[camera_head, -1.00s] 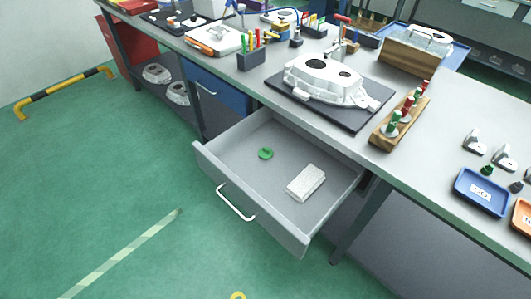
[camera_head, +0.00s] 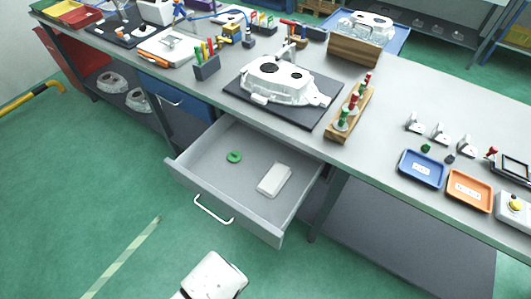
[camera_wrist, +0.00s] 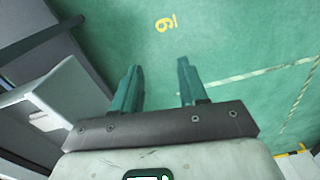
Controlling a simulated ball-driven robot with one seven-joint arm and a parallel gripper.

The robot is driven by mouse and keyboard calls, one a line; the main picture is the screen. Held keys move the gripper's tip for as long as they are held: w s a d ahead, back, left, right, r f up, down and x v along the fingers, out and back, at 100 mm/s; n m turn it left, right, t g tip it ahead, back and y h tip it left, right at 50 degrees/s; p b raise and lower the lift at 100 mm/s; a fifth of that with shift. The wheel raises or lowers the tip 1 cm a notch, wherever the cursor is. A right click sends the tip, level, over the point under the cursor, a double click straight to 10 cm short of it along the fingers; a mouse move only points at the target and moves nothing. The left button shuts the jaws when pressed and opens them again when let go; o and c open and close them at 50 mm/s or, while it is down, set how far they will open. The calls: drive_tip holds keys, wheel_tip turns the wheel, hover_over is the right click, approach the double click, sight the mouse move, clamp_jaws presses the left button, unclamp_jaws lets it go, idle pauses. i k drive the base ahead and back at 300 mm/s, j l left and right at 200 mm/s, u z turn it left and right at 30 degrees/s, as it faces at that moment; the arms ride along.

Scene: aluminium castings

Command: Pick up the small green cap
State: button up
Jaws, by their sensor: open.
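A small round green cap (camera_head: 234,156) lies on the floor of the open grey drawer (camera_head: 222,200), left of a white block. Another small dark green piece (camera_head: 426,148) stands on the bench top behind the blue tray. My gripper (camera_wrist: 158,68) shows in the wrist view with its two green-tinted fingers apart and nothing between them. It points at the green floor, and neither green piece shows there. In the head view a white part of my arm is at the bottom edge, in front of the drawer and well apart from the cap; the fingers are out of sight.
The white block (camera_head: 274,180) lies in the drawer. Above, the bench bears a white casting on a dark mat (camera_head: 320,117), a wooden rack (camera_head: 340,132), a blue tray (camera_head: 421,184) and an orange tray (camera_head: 470,203). The floor before the drawer is clear.

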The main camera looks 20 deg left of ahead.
sight(235, 156)
drive_tip(key=i+j, duration=0.15)
drive_tip(key=i, duration=0.4)
drive_tip(key=i+j+u, duration=0.1)
drive_tip(key=i, duration=0.45)
drive_tip(key=i+j, duration=0.15)
drive_tip(key=i, duration=0.4)
